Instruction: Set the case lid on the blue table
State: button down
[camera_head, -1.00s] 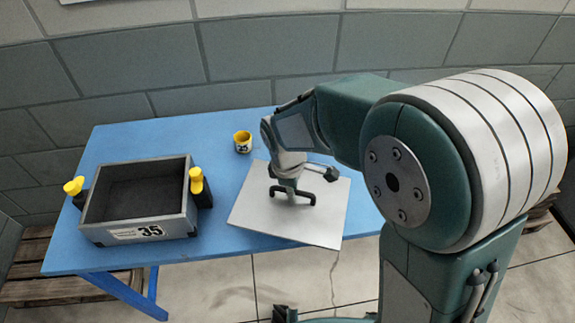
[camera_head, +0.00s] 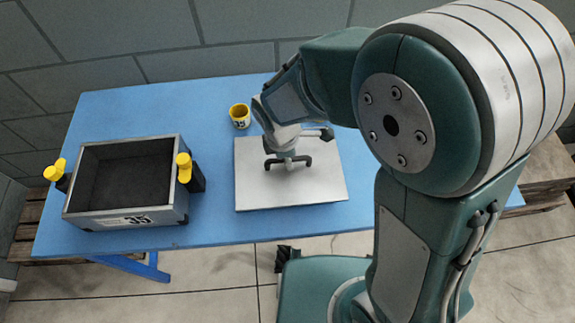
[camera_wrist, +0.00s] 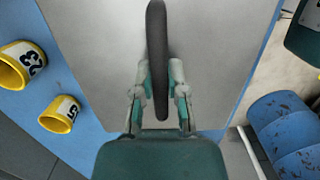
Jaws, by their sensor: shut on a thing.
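The case lid is a light grey flat plate (camera_head: 318,188) with a black bar handle. It is over the blue table (camera_head: 215,165), right of the middle, and looks nearly level; I cannot tell whether it touches the top. My gripper (camera_head: 288,162) is above the lid, shut on its handle. In the wrist view the two fingers of my gripper (camera_wrist: 159,75) close on the black handle (camera_wrist: 157,30) from both sides, and the lid (camera_wrist: 95,50) fills the middle. The table (camera_wrist: 62,100) shows on both sides of it.
An open grey case (camera_head: 125,223) marked 35, with yellow-topped latches, stands on the table's left. A yellow cup (camera_head: 240,116) stands behind the lid; the wrist view shows two yellow cups (camera_wrist: 20,65) (camera_wrist: 60,113) and a blue drum (camera_wrist: 287,130). A wall is behind.

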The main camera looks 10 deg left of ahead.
notch_tip(320, 180, down, 4)
jog(key=shift+r, duration=0.25)
jog(key=shift+a+f, duration=0.2)
jog(key=shift+a, duration=0.1)
jog(key=shift+d, duration=0.1)
jog(key=c, duration=0.7)
grip_release()
jog(key=shift+d, duration=0.1)
